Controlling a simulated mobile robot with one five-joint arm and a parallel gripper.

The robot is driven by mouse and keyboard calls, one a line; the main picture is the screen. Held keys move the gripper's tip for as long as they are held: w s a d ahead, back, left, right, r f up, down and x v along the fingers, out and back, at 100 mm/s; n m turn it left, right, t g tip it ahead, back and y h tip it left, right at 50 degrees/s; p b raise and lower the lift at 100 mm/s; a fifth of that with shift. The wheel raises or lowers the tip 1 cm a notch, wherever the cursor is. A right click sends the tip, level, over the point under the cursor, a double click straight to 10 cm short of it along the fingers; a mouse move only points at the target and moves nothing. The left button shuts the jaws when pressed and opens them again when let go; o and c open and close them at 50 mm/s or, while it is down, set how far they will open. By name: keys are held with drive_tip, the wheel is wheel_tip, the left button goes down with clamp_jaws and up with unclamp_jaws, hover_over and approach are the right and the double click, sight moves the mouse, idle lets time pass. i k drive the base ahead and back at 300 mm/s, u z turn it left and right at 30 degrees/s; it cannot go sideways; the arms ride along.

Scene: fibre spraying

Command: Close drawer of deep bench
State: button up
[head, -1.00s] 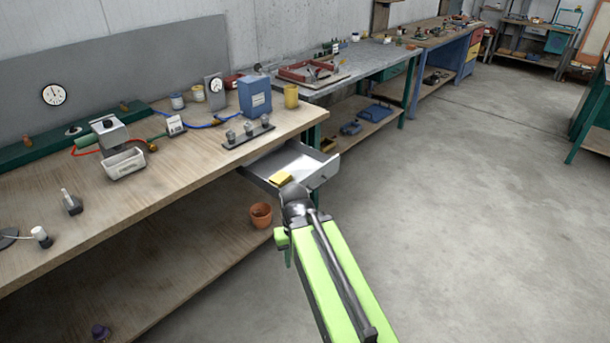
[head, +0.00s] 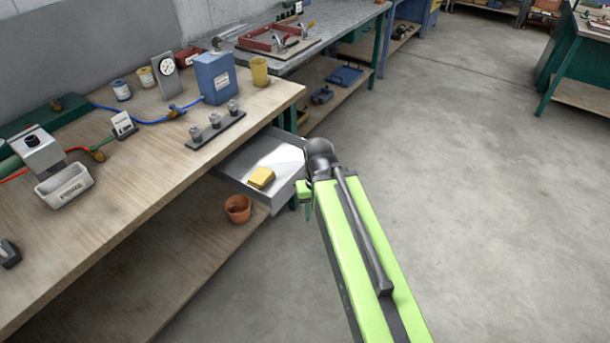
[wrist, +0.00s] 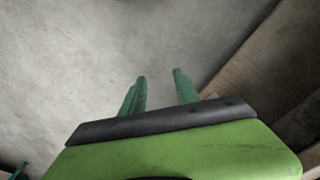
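The deep bench (head: 135,210) is the wooden workbench at left in the head view. Its grey metal drawer (head: 284,158) stands pulled out below the top at the bench's right end. A yellow block (head: 261,178) lies inside it. My gripper is mostly hidden behind my own wrist there, at the drawer's front. In the wrist view my gripper (wrist: 160,75) shows two green fingers apart with nothing between them, over grey floor. Whether it touches the drawer I cannot tell.
A terracotta pot (head: 238,208) stands on the lower shelf below the drawer. A blue box (head: 216,77), a yellow cup (head: 260,71) and a dark rack (head: 217,131) stand on the bench top. The concrete floor (head: 460,200) at right is clear.

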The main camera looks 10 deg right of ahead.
sight(270, 161)
drive_tip(key=z, duration=0.1)
drive_tip(key=k, duration=0.5)
drive_tip(key=u, duration=1.4)
drive_tip(key=i, duration=0.25)
drive_tip(key=z, duration=0.3)
